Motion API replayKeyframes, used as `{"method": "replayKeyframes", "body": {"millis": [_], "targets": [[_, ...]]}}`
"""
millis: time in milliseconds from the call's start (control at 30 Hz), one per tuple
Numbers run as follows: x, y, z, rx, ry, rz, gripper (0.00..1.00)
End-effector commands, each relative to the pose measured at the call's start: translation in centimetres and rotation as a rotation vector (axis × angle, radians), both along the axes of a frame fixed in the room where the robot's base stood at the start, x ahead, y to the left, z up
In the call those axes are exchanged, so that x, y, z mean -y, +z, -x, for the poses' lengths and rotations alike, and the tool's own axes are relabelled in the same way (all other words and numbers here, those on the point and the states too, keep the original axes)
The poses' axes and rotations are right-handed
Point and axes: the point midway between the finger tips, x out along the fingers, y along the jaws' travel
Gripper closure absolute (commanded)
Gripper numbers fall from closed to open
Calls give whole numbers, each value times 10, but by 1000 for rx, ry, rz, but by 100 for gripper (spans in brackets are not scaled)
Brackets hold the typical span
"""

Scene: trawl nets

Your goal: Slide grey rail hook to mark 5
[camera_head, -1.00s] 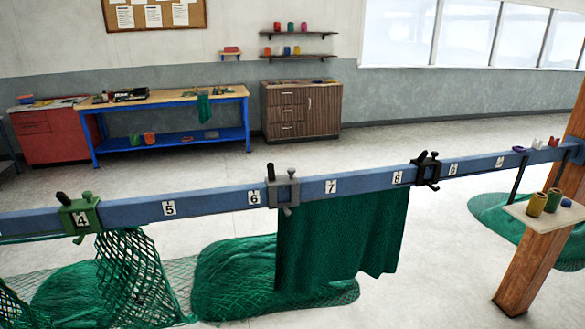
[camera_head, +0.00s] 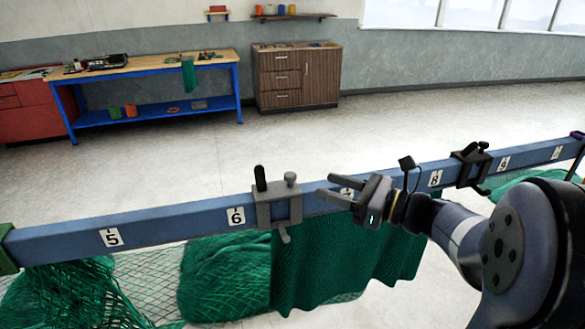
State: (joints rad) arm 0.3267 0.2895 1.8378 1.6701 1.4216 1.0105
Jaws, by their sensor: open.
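The grey rail hook (camera_head: 277,205) is clamped over the blue rail (camera_head: 170,216) just right of the label 6 (camera_head: 236,216). It has a black upright handle (camera_head: 260,178) and a grey knob on top. Mark 5 (camera_head: 112,237) is a white label on the rail's front face, left of 6. My gripper (camera_head: 326,190) is open and empty, its fingers pointing left toward the hook. It appears in front of the rail, partly covering the label 7. A gap shows between fingertips and hook.
A green hook (camera_head: 6,250) is at the left edge and a black hook (camera_head: 470,165) sits between 8 and 9. Dark green netting (camera_head: 345,255) hangs below the grey hook. The rail between 5 and 6 is clear. A workbench (camera_head: 150,68) and a wooden cabinet (camera_head: 297,76) stand behind.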

Motion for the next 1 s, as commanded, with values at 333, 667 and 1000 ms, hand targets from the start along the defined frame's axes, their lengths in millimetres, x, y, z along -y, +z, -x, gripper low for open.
{"method": "replayKeyframes", "body": {"millis": [333,667,1000], "targets": [[-51,2,-26,-1,6,4,55],[-86,0,-46,0,1,6,55],[-90,0,-48,2,0,5,55]]}}
